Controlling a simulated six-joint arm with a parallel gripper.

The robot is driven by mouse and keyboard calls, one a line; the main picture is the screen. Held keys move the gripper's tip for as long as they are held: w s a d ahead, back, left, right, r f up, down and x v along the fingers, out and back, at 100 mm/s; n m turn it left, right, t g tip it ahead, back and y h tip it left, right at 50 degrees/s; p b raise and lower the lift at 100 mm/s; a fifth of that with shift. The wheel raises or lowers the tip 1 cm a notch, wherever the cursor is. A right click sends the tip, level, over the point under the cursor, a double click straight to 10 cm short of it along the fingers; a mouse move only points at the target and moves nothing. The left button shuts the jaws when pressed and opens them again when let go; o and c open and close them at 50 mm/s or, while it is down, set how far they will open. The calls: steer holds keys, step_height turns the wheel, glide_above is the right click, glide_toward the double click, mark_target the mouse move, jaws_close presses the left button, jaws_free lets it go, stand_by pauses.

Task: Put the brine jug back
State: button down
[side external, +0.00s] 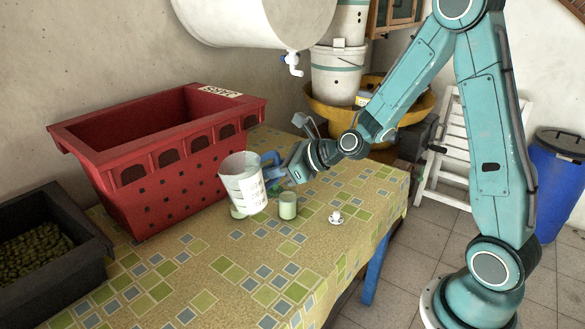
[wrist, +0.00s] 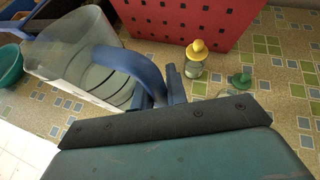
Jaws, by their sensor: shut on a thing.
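The brine jug (side external: 243,184) is a clear, pale container with printing on its side and a blue handle. It stands over the patterned table in front of the red crate, leaning slightly. My gripper (side external: 279,168) is shut on the handle from the right. The wrist view shows the jug (wrist: 80,62) at the upper left and the blue handle beside the fingers of my gripper (wrist: 168,88). Whether the jug's base touches the table is not clear.
A red crate (side external: 150,165) stands close behind the jug. A pale green cup (side external: 288,206) and a small white item (side external: 336,217) are nearby. The wrist view shows a yellow-topped jar (wrist: 195,66) and a green-knobbed item (wrist: 240,80). The table's front is clear.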

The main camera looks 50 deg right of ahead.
steer(key=s+d+n+y, duration=0.1)
steer(key=s+d+y, duration=0.3)
steer(key=d, duration=0.7)
steer(key=shift+s+r+n+g, duration=0.2)
steer(key=shift+s+n+g, duration=0.1)
steer(key=shift+s, duration=0.5)
steer(key=shift+f, duration=0.1)
step_height(320, 180, down, 16)
steer(key=shift+f, duration=0.1)
steer(key=shift+f, duration=1.8)
steer(key=shift+f, duration=0.15)
